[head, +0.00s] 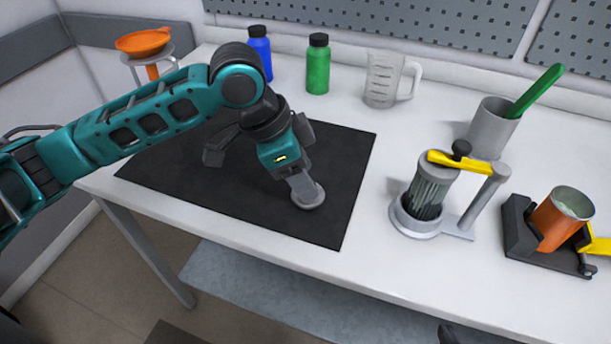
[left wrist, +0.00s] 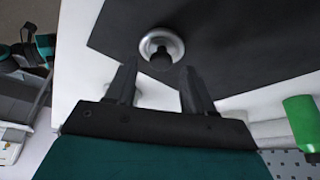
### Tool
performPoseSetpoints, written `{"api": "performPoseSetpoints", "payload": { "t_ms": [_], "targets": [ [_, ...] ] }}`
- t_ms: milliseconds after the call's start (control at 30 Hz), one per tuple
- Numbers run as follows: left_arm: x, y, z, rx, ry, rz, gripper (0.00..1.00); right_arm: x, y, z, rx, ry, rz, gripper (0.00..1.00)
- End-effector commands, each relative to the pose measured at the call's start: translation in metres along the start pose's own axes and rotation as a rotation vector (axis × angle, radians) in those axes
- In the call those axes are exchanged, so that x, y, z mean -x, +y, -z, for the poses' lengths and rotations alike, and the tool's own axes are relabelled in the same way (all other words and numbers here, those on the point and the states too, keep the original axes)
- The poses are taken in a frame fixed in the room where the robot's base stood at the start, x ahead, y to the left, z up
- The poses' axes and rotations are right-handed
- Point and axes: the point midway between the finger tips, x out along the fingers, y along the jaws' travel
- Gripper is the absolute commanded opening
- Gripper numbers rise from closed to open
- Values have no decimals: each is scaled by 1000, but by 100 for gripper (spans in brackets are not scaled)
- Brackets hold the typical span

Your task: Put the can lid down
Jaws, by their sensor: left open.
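The can lid (head: 312,201) is a small grey metal disc lying flat on the black mat (head: 345,165), near its front right part. In the left wrist view the lid (left wrist: 150,38) shows a black knob in its middle. My left gripper (head: 303,190) points down at the lid, and its fingers partly hide it in the head view. In the left wrist view my left gripper (left wrist: 158,78) has its fingers spread, with nothing between them. Whether a finger touches the lid I cannot tell. A dark tip at the bottom edge of the head view may be my right gripper.
Right of the mat stand a clamped cylinder of rods (head: 430,190), an orange can (head: 556,220) in a dark holder, and a grey cup (head: 493,128) with a green stick. Behind are a blue bottle (head: 259,50), a green bottle (head: 318,65) and a clear jug (head: 383,80).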

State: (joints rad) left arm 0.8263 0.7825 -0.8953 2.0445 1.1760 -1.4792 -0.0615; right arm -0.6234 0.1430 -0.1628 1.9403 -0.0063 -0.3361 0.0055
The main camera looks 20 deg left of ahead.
Motion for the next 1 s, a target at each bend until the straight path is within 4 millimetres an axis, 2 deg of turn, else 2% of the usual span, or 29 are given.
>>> {"api": "performPoseSetpoints", "payload": {
  "t_ms": [33, 200, 433, 600, 1000],
  "targets": [
    [13, -1, 1, 0, 1, 5, 53, 2, 0, 3, 0, 0, 0, 0],
    [51, -1, 1, -1, 0, 5, 53, 6, 0, 8, 0, 0, 0, 0],
    [90, -1, 0, 0, 0, 3, 53, 9, 0, 12, 0, 0, 0, 0],
    [102, 0, 0, 1, 0, 2, 53, 10, 0, 13, 0, -1, 0, 0],
    [102, 0, 0, 1, 0, 0, 53, 10, 0, 12, 0, -2, 0, 0]
  ]
}}
